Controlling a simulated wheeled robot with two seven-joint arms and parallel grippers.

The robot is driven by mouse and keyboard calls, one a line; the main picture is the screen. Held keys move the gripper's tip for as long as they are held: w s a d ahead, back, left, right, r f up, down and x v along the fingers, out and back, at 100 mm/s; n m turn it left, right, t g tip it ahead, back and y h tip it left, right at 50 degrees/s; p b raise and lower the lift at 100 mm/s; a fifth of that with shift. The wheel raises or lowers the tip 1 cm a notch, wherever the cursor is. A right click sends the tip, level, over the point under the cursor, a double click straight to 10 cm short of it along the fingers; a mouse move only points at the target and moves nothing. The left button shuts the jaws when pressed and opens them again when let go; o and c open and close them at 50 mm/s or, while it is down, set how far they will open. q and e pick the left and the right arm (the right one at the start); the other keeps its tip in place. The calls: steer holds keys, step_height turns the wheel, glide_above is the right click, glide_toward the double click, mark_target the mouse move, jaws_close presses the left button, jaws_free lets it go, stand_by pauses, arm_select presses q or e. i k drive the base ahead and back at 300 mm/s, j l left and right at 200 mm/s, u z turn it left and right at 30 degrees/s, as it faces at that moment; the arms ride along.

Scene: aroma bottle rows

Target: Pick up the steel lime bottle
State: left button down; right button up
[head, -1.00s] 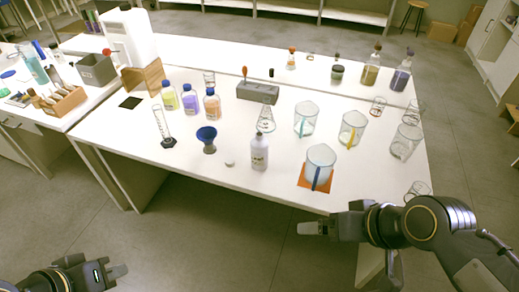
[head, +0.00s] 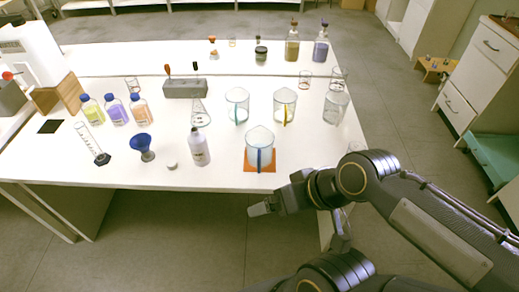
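I cannot make out a bottle that is clearly the steel lime one. A pale bottle with a white label (head: 199,148) stands upright near the front edge of the table. A clear bottle with yellow-green liquid and a blue cap (head: 91,110) stands at the left of a short row. My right gripper (head: 263,208) is beyond the table's front edge, low and right of the pale bottle, touching nothing visible. Its fingers are too small to tell open from shut. My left gripper is not in view.
The white table (head: 225,178) holds glass beakers, a blue funnel (head: 142,146), and a jug on an orange mat (head: 247,164). At the right are a small wooden stand (head: 432,70) with tiny items, a drawer cabinet (head: 470,90) and a green surface (head: 493,155). Open floor lies between.

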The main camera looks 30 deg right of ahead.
mark_target(197, 142)
steer(key=i+j+z, duration=0.15)
steer(key=j, duration=0.25)
steer(key=i+j+z, duration=0.15)
steer(key=j, duration=0.3)
steer(key=i+j+z, duration=0.15)
steer(key=j, duration=0.3)
steer(key=i+j+z, duration=0.15)
steer(key=j, duration=0.3)
steer(key=k, duration=0.05)
